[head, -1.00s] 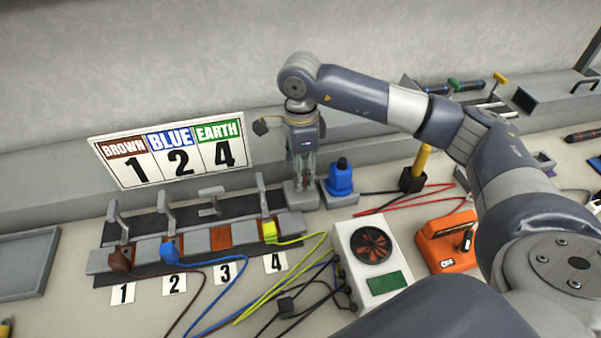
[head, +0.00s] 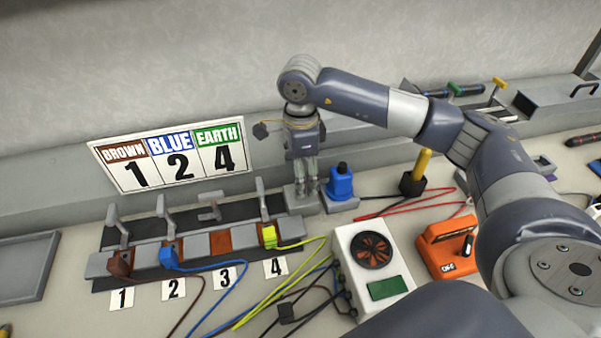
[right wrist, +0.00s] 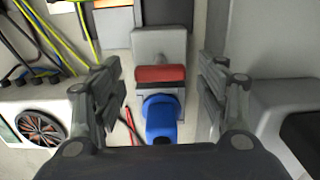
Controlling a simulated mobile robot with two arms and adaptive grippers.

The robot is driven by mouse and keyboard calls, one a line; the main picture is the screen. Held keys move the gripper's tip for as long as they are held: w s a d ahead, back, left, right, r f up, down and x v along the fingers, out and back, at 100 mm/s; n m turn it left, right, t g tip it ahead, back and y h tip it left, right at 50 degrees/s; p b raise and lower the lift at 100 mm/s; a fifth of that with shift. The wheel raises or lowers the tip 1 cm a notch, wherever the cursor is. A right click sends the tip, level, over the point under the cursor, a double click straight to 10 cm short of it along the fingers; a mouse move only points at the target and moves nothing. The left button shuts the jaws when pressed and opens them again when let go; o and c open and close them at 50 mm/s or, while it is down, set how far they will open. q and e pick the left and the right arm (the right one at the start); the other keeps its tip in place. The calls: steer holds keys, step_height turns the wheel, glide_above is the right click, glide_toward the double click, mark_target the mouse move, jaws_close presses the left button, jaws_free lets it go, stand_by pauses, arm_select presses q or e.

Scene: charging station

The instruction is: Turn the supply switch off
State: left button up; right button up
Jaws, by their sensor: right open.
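My right gripper (head: 305,178) points down just over the block. In the right wrist view its open fingers (right wrist: 160,88) stand left and right of the rocker, with gaps on both sides and nothing held. Whether the fingertips touch the block is unclear. My left gripper is out of view.
A blue plug (head: 341,183) stands right beside the switch block. A terminal strip (head: 198,245) with raised levers and coloured wires lies to the left. A white box with a fan (head: 371,250) and an orange device (head: 447,247) stand in front and right.

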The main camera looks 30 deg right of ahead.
step_height(320, 180, up, 12)
stand_by(0.4)
steer(key=shift+f, duration=0.15)
stand_by(0.3)
